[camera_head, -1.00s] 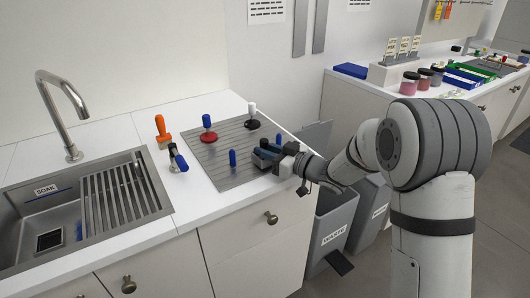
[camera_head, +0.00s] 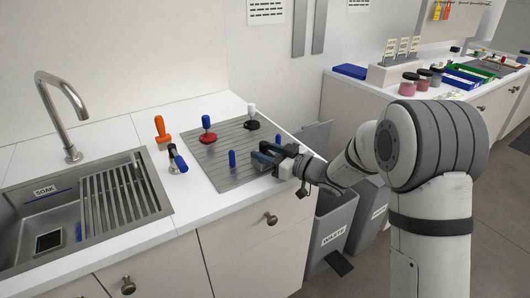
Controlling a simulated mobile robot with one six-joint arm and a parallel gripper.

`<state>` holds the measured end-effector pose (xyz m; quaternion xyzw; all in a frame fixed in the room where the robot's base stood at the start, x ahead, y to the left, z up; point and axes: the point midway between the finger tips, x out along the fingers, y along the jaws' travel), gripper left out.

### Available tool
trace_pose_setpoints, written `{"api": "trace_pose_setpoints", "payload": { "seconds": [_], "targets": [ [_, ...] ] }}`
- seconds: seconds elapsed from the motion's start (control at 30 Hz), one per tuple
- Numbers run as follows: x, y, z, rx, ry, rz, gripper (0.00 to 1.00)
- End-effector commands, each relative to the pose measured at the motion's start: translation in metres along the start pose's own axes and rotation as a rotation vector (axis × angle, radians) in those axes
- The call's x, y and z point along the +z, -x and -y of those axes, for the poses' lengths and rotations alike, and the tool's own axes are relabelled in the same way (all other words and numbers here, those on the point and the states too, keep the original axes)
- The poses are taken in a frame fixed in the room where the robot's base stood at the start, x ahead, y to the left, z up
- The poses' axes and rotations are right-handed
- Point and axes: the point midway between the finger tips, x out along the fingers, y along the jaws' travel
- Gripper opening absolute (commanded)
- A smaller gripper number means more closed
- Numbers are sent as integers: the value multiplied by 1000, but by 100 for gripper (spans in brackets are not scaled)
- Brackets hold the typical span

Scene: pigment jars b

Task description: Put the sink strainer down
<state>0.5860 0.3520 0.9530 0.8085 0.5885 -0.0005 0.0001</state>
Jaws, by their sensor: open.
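My gripper (camera_head: 264,156) is low over the front right part of the grooved grey drainboard (camera_head: 205,160), with its fingers apart. I cannot make out a sink strainer for certain. A small blue upright handle (camera_head: 278,139) stands just behind the fingers, its base hidden by the gripper. Another blue handle (camera_head: 232,159) stands upright on the board to the left of the fingers, apart from them. Nothing clearly shows between the fingers, though the view is small there.
A red-based piece with a blue knob (camera_head: 207,129) and a black-based piece with a white knob (camera_head: 251,117) stand behind. The sink (camera_head: 85,205) is further left; the waste bin (camera_head: 332,226) stands below right.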

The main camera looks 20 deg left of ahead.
Motion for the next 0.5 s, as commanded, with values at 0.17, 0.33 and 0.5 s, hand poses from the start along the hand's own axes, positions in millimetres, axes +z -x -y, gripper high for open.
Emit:
{"api": "trace_pose_setpoints", "payload": {
  "seconds": [0.17, 0.33, 0.5],
  "targets": [
    [0, 29, -1, 4, -1, 0, 44],
    [-1, 68, -1, 5, -1, 0, 44],
    [0, 99, -1, 3, -1, 0, 44]
  ]
}}
